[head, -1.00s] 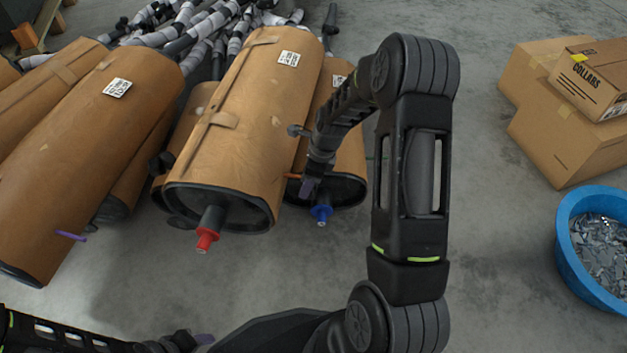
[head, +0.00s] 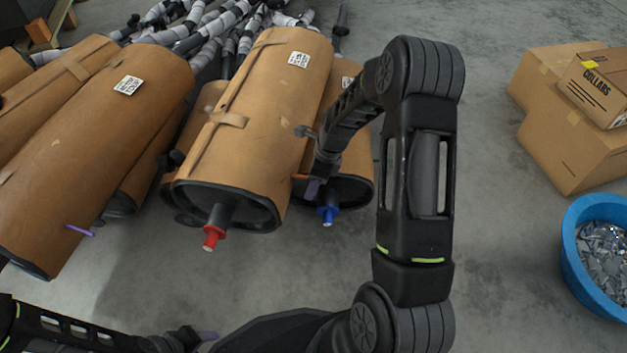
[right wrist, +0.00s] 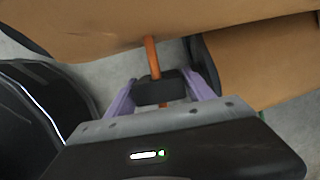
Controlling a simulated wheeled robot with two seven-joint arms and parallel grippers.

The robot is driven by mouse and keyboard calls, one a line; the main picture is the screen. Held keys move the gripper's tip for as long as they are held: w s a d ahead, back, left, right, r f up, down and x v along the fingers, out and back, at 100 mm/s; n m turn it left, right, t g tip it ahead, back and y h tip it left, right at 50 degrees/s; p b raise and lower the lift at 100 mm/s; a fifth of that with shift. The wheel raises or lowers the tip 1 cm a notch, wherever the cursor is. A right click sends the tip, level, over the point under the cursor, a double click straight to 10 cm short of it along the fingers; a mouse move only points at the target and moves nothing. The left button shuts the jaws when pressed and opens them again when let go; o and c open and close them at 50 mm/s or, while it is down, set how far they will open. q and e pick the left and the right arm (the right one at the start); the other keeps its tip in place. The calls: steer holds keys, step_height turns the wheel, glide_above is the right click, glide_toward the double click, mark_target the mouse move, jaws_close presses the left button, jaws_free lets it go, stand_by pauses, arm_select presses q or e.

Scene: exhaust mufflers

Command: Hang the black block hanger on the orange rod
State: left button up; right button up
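The orange rod (head: 299,177) sticks out from the side of the large tan muffler near its front end. In the right wrist view the rod (right wrist: 151,56) runs from the muffler to the black block hanger (right wrist: 159,89). A bit of orange also shows on the block's near side, so the block appears to be around the rod. My right gripper (head: 313,187) is at the rod; its purple fingers (right wrist: 159,92) are shut on the block's two ends. In the head view the block is hard to make out. My left gripper (head: 207,336) is low at left, its opening unclear.
Tan mufflers (head: 95,150) with black rims fill the left. A purple rod (head: 80,230) sticks out there. Red (head: 212,237) and blue (head: 328,215) pipe ends face me. Cardboard boxes (head: 560,140) and a blue tub (head: 575,250) stand right. Floor between is clear.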

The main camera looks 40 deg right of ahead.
steer(key=o, duration=0.4)
steer(key=shift+c, duration=0.2)
steer(key=p+v, duration=0.3)
steer(key=v, duration=0.5)
steer(key=shift+f, duration=0.1)
steer(key=shift+s+f, duration=0.1)
